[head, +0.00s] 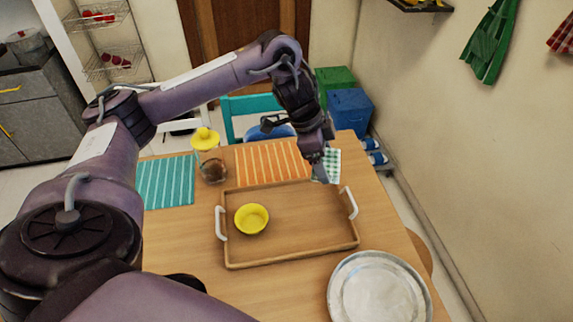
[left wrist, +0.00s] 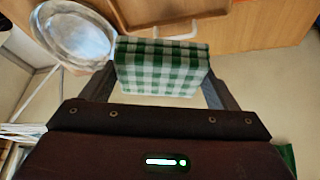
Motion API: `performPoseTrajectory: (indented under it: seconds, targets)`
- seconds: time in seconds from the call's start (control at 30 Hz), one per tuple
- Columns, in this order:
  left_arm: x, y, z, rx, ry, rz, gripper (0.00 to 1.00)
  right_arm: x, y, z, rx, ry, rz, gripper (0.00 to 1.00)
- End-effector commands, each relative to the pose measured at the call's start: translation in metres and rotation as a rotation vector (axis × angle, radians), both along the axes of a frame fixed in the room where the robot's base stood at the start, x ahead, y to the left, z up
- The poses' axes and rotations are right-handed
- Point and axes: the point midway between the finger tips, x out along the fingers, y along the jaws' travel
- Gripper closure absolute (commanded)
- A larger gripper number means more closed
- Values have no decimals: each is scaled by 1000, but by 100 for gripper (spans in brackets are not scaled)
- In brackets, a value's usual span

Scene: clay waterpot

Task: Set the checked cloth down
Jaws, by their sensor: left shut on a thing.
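The green and white checked cloth (head: 333,157) is at the far right of the table, beyond the tray's back right corner and beside the orange striped mat. My left gripper (head: 321,174) reaches down over it and partly hides it. In the left wrist view the cloth (left wrist: 162,68), a folded rectangle, lies between the two fingers of my left gripper (left wrist: 160,88), which is shut on it. Table wood and pale floor show around it. I cannot tell whether the cloth touches the table. My right gripper is not in view.
A wooden tray (head: 298,255) with white handles holds a yellow bowl (head: 252,218). A metal plate (head: 379,292) sits at the front right. Orange (head: 270,162) and teal (head: 167,181) striped mats lie behind, with a yellow-topped glass jar (head: 211,169) between them. The table's right edge is close.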

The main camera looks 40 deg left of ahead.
Motion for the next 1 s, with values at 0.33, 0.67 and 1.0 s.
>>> performPoseTrajectory:
  seconds: [0.33, 0.67, 1.0]
  targets:
    - [0, 5, -59, -2, 7, -61, 37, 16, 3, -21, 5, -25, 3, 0]
    - [0, 5, -141, -3, 3, -59, 37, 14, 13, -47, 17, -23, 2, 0]
    - [1, 6, -170, 3, 1, -61, 37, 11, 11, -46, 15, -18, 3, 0]
